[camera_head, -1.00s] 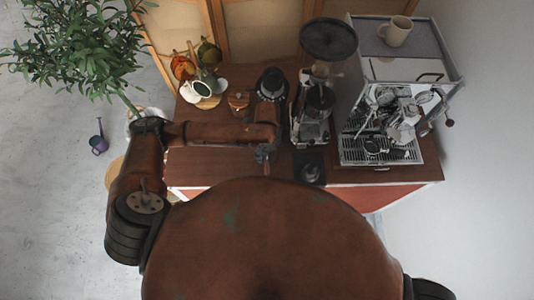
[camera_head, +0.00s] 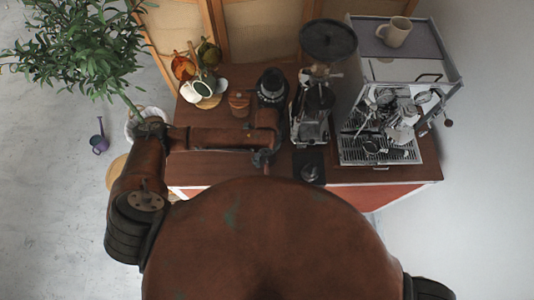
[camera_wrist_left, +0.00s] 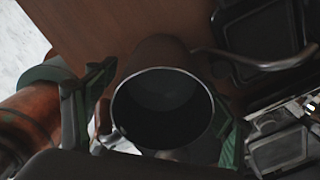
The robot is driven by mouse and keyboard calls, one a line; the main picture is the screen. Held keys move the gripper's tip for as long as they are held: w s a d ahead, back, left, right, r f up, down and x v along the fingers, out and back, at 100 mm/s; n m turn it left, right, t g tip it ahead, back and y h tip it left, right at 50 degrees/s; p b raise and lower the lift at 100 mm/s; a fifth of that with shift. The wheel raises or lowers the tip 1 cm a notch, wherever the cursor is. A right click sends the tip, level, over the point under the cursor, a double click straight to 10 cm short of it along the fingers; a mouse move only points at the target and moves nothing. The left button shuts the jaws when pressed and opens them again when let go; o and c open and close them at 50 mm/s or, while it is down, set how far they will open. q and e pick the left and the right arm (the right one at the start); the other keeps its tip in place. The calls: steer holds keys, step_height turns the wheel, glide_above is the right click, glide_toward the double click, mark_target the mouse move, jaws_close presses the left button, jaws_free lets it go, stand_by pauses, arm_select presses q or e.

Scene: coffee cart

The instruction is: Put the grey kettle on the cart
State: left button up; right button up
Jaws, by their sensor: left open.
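The grey kettle (camera_wrist_left: 165,95) shows in the left wrist view as a dark, round, open-topped vessel with a thin curved spout or handle reaching right. My left gripper (camera_wrist_left: 168,112) is open, with its green-tipped fingers on either side of the kettle. I cannot tell whether the fingers touch it. The wooden cart (camera_head: 215,170) top shows behind the kettle; I cannot tell whether the kettle rests on it. In the head view, my left gripper (camera_head: 262,158) is small and dark near the cart's front edge, and the kettle cannot be made out there. My right gripper is not in view.
A coffee grinder (camera_head: 312,110) and an espresso machine (camera_head: 385,75) with a mug (camera_head: 396,31) on top stand to the right. A black flat item (camera_head: 309,165) lies near the front edge. A lidded brown jar (camera_head: 239,103) and white cups (camera_head: 203,91) are behind my arm.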

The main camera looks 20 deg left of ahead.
arm_select(q)
steer(key=shift+r, duration=0.35)
step_height(320, 180, up, 12)
steer(key=b, duration=0.1)
steer(key=shift+f, duration=0.2)
steer(key=shift+f, duration=0.1)
stand_by(0.4)
